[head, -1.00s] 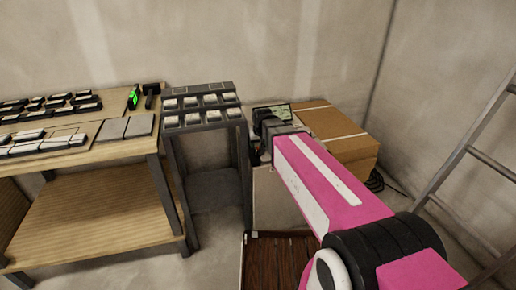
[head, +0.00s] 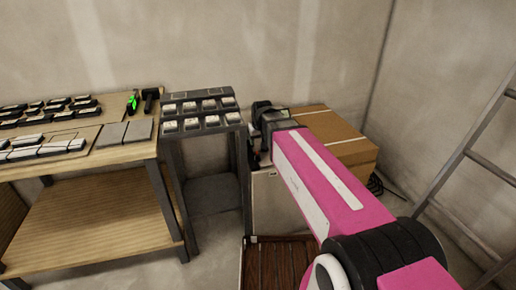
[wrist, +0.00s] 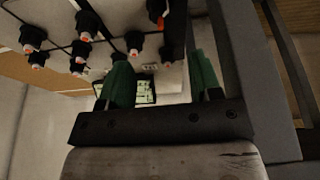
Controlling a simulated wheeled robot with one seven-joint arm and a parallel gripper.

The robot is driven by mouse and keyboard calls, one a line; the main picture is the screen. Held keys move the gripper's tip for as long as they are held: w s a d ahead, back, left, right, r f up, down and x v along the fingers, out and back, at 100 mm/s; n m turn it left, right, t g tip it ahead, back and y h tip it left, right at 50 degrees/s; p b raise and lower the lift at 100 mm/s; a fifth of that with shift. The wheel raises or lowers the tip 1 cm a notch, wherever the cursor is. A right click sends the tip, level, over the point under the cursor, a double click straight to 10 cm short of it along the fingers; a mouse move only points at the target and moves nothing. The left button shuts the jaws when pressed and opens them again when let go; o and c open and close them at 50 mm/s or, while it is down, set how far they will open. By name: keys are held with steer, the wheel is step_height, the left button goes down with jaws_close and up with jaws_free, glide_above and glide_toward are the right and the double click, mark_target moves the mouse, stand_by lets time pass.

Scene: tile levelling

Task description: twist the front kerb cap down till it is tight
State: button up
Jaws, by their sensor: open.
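Several black caps (wrist: 133,42) with red-orange tips show in the upper left of the wrist view, on a pale surface. I cannot tell which is the front kerb cap. My gripper (wrist: 160,72) is open in the wrist view, its two green fingers apart, with no cap seen held between them.
A grey rack (head: 205,130) holds small pale-topped pieces. A cardboard box (head: 345,152) stands behind my arm, and a ladder (head: 485,160) leans at right.

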mark_target(257, 153)
steer(key=w+r+n+g+h, duration=0.1)
steer(key=w+r+n+g, duration=0.2)
steer(key=r+n+g, duration=0.15)
steer(key=shift+n+t, duration=0.35)
steer(key=shift+t, duration=0.1)
steer(key=f, duration=1.5)
steer(key=shift+w+a, duration=0.15)
steer(key=shift+a, duration=0.2)
steer(key=c, duration=0.9)
steer(key=shift+c, duration=0.2)
